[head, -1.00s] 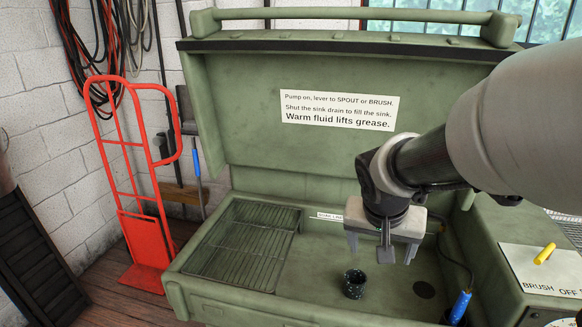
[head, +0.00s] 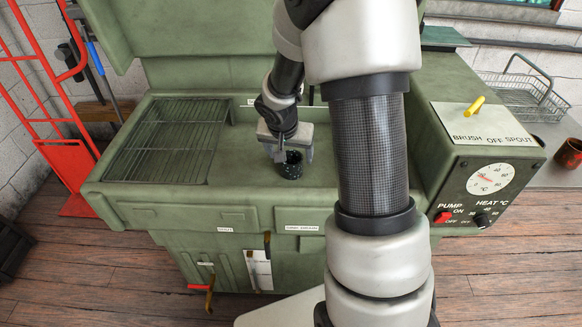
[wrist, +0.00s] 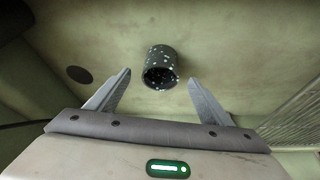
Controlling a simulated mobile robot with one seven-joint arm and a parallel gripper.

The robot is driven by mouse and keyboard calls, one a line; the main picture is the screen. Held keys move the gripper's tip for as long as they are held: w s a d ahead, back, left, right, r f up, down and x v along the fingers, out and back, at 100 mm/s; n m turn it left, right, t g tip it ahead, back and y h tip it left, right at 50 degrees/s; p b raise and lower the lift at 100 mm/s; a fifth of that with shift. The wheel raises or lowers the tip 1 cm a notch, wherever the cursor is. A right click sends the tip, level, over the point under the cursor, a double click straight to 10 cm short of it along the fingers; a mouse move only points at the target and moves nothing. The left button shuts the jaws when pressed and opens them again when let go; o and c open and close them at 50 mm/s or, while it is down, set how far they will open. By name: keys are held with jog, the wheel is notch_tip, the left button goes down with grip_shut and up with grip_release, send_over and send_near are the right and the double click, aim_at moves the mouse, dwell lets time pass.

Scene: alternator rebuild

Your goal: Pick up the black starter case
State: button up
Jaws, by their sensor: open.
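The black starter case (head: 290,167) is a short, dark, hollow cylinder with pale specks. It stands in the green wash sink (head: 236,150), near the front wall. It also shows in the wrist view (wrist: 160,66), ahead of my fingers with its open end toward the camera. My gripper (head: 282,155) is just above and beside the case in the head view, partly overlapping it. In the wrist view my gripper (wrist: 160,84) has its two fingers spread wide, one on each side of the case's line. Nothing is held between them, and I see no contact.
A wire rack (head: 166,140) fills the sink's left side. A dark round drain (wrist: 79,74) lies beside the case. The control box with a dial (head: 491,178) stands at the right, with a wire basket (head: 522,95) behind it. A red hand truck (head: 66,150) stands left.

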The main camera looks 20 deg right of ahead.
aim_at(292, 160)
jog(key=b+x, duration=0.1)
jog(key=x, duration=0.5)
jog(key=shift+w+d+f, duration=0.15)
jog(key=shift+w+f, duration=0.05)
jog(key=shift+w, duration=0.1)
jog(key=shift+r, duration=0.1)
jog(key=c, duration=1.7)
